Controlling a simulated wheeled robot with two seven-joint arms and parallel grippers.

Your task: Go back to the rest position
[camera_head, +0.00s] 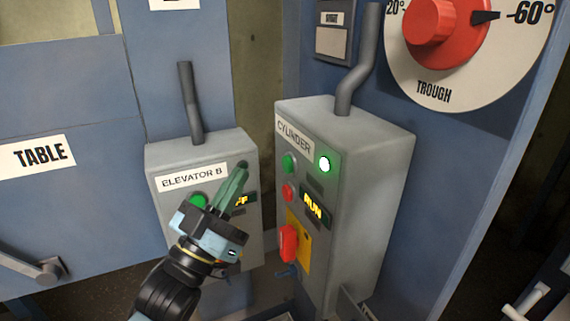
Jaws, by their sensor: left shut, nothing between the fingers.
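My left gripper (238,172) comes in from the lower left, with its green fingers shut and empty. It is in front of the grey "ELEVATOR 8" box (168,166) and hides part of that box's buttons and display. I cannot tell whether the fingertips touch the box. A green button (198,201) shows just left of the fingers. To the right stands the grey "CYLINDER" box (370,170), with a lit green lamp (325,163) and a display (314,207) reading "RUN". My right gripper is not in view.
A red rotary switch (288,243) sticks out from the cylinder box. A red "TROUGH" knob (440,30) is on the dial at upper right. Grey conduits (190,105) rise from the boxes. A blue panel (60,210) labelled "TABLE" with a handle (35,268) stands at left.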

